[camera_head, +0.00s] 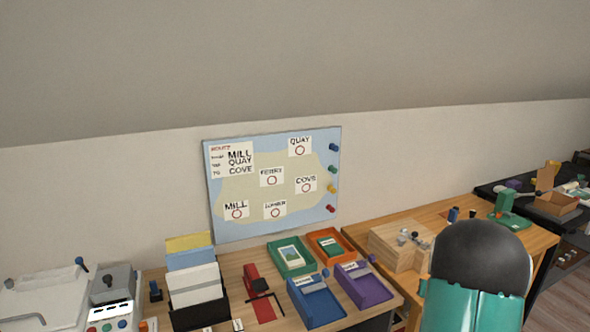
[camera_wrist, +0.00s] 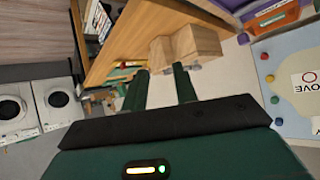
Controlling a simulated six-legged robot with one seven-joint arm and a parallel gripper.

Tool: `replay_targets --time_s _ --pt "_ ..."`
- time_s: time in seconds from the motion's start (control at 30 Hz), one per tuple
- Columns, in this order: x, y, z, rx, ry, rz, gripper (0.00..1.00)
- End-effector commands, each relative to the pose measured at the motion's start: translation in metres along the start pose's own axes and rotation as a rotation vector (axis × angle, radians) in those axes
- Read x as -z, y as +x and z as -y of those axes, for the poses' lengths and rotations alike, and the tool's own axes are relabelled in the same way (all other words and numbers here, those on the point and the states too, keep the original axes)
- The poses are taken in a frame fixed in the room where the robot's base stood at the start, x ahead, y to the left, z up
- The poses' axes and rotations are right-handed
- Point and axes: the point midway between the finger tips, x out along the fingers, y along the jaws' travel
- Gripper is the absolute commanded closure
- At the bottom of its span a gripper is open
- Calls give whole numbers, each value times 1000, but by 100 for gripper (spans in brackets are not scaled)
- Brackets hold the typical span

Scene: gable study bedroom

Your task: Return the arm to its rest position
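My gripper (camera_wrist: 160,82) shows in the wrist view with its two dark green fingers apart. Nothing is held between them. Beyond the fingers are a wooden desk (camera_wrist: 137,42) and a pale wooden block-like box (camera_wrist: 187,45), seen tilted; no contact shows. In the head view, the black and teal rounded part at the lower right is my own arm. It hides part of the right-hand wooden desk (camera_head: 532,238). My gripper itself cannot be made out in the head view.
A map board (camera_head: 275,215) leans on the wall. Below it stand blue (camera_head: 318,308), purple (camera_head: 364,287), green (camera_head: 291,257) and orange (camera_head: 332,243) trays. A card holder (camera_head: 205,312) stands left. Two round-doored white machines (camera_wrist: 57,99) show at left in the wrist view.

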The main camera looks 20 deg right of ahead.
Motion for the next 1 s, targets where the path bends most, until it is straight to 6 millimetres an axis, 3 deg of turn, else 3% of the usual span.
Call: replay_targets --time_s 0.03,0.2,0.47,0.7,1.0 --pt "15 -17 23 0 -21 -2 71" --pt "38 -75 84 -8 -78 29 71" --pt "38 -178 168 31 -171 108 71" --pt "3 -280 226 122 -278 209 71" --pt "-71 -406 263 296 -457 352 71"
